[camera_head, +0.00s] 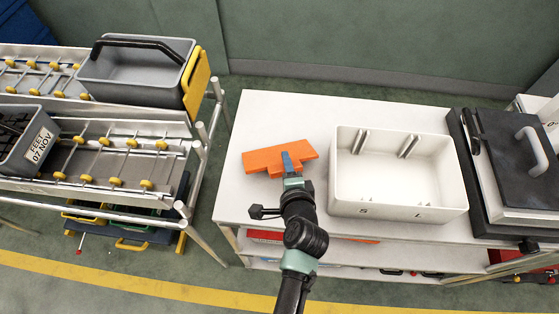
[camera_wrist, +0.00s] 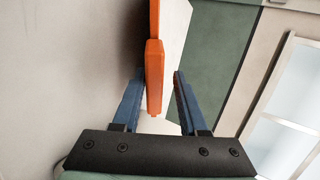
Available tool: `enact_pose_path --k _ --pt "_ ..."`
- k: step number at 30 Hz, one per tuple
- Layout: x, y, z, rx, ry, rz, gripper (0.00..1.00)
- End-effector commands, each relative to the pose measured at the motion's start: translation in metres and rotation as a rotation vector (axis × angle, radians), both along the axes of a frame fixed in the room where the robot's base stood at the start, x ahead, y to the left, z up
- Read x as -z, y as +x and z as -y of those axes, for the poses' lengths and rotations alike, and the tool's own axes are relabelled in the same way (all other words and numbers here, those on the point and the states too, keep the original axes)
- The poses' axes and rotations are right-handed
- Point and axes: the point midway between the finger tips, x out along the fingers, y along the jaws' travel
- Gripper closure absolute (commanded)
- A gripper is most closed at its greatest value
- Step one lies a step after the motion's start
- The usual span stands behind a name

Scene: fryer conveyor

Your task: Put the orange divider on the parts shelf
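The orange divider (camera_head: 265,160) is a flat plate with a stepped outline at the left part of the white tabletop (camera_head: 262,115). My gripper (camera_head: 291,162) reaches its near edge, with blue fingers. In the wrist view the divider (camera_wrist: 154,70) shows edge-on between the two spread fingers of my gripper (camera_wrist: 158,73). The left finger is close to it; a clear gap separates it from the right finger. Whether the left finger touches is unclear. A lower shelf (camera_head: 345,254) runs under the tabletop; I cannot tell whether this is the parts shelf.
A white bin (camera_head: 447,190) marked S and L stands right of my gripper. A dark-lidded fryer unit (camera_head: 510,150) is at the far right. A roller rack (camera_head: 110,128) with a grey bin (camera_head: 135,75) stands at left. Orange-red pieces lie on the lower shelf.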

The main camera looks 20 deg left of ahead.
Motion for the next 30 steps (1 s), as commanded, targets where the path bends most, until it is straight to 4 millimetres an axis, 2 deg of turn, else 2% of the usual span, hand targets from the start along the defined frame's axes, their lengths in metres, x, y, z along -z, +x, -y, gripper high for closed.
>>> enact_pose_path --k 1,12,24,26,30 --pt "-0.006 -0.006 0.004 0.002 0.001 -0.002 0.58" --pt "-0.025 -0.036 0.021 0.001 0.0 0.001 0.58" --pt "-0.026 -0.038 0.023 0.0 -0.001 0.002 0.58" --pt "-0.03 -0.039 0.023 0.001 0.0 0.001 0.58" --pt "-0.052 -0.044 0.026 0.002 0.0 0.002 0.58"
